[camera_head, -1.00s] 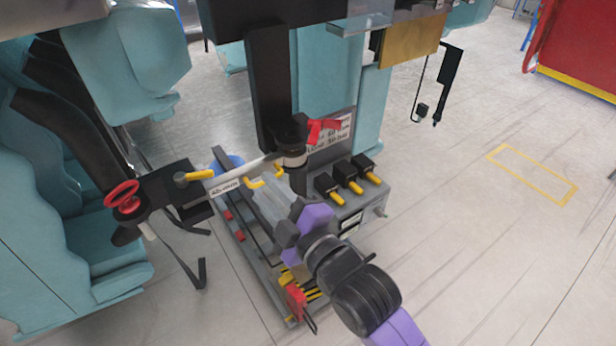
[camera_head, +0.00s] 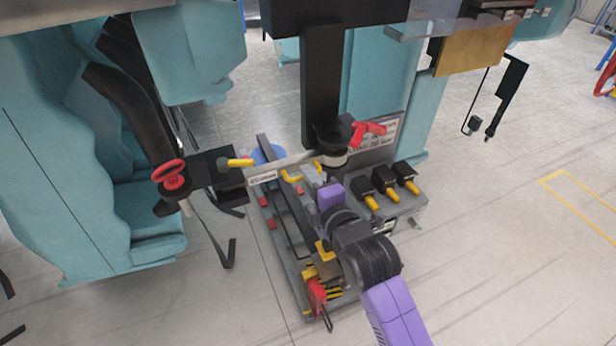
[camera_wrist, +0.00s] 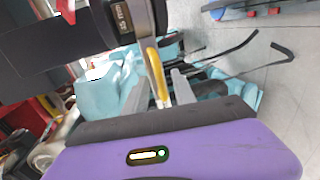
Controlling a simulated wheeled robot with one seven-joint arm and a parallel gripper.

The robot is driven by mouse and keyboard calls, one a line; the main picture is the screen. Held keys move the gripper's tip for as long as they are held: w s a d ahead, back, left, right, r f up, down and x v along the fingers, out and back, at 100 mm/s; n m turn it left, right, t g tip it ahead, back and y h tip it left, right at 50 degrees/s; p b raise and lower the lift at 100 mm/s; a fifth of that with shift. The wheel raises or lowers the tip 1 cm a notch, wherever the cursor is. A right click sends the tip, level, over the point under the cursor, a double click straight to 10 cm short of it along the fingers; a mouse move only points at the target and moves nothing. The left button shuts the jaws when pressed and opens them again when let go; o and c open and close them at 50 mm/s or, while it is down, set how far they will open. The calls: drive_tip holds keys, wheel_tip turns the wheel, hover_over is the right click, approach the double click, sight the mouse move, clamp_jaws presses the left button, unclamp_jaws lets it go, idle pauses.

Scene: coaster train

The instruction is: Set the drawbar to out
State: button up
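The drawbar (camera_head: 284,166) is a pale bar with a small label, running from the black post to a dark coupling head with a red handwheel (camera_head: 168,174) at its left. Yellow handles (camera_head: 291,178) stick out along it. My gripper (camera_head: 311,177) is at the bar's right part, just in front of the post, partly hidden by my purple wrist. In the wrist view its two grey fingers (camera_wrist: 158,88) are apart, with a yellow handle (camera_wrist: 156,73) between them in the picture. Contact with the handle cannot be told.
Several black levers with yellow tips (camera_head: 384,184) stand on a grey box just right of my gripper. A red handle (camera_head: 367,131) sits on the post. A red clip (camera_head: 316,293) hangs at the frame's front. Teal seats (camera_head: 80,190) stand at the left. Open floor lies to the right.

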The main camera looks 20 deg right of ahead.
drive_tip(key=shift+w+f, duration=0.1)
drive_tip(key=shift+w, duration=0.35)
drive_tip(key=shift+c, duration=0.4)
clamp_jaws()
idle(0.8)
